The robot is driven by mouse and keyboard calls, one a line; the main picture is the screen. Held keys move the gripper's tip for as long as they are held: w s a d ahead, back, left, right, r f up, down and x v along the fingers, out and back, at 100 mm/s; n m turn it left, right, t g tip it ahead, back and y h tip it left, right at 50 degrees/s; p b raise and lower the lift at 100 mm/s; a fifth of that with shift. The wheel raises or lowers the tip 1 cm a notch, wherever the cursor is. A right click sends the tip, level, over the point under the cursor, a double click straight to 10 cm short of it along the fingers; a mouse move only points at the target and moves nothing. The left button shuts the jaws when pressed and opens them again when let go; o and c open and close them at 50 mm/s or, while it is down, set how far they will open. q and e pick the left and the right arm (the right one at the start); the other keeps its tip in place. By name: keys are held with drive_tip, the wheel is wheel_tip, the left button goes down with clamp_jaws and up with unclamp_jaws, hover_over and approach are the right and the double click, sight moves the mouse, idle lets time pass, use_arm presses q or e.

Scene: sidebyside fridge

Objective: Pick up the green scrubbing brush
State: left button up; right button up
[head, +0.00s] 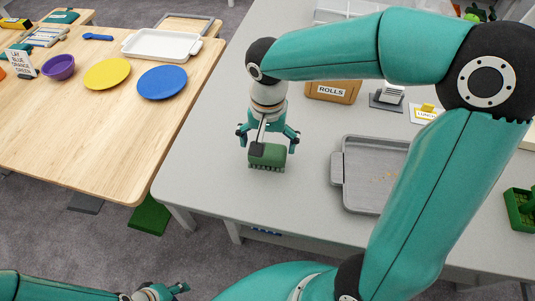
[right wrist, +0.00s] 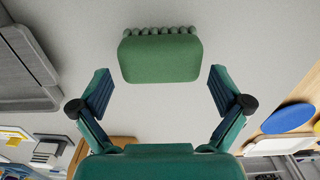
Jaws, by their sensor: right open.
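The green scrubbing brush (head: 267,156) rests on the grey table in the head view, with its bristles towards the front. In the right wrist view the brush (right wrist: 160,57) shows as a green block with a row of rounded bristles at its top edge. My right gripper (head: 268,140) is at the brush, pointing down from above. In the right wrist view my right gripper (right wrist: 160,90) is open, one finger to each side, with gaps between the fingers and the brush. My left gripper (head: 165,292) is low at the bottom left of the head view, away from the table; its jaws are unclear.
A grey tray (head: 338,170) lies right of the brush on the grey table (head: 215,165). A ROLLS box (head: 332,91) stands behind. The wooden table (head: 120,140) at left holds a blue plate (head: 162,82), yellow plate (head: 107,73) and purple bowl (head: 58,67). The table left of the brush is clear.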

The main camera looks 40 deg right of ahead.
sight(267, 149)
wheel_tip(267, 149, down, 4)
drive_tip(key=shift+a+f, duration=0.1)
drive_tip(key=shift+c, duration=0.3)
drive_tip(key=c, duration=0.7)
drive_tip(key=shift+c, duration=0.2)
wheel_tip(267, 149, up, 10)
drive_tip(key=shift+r, duration=0.1)
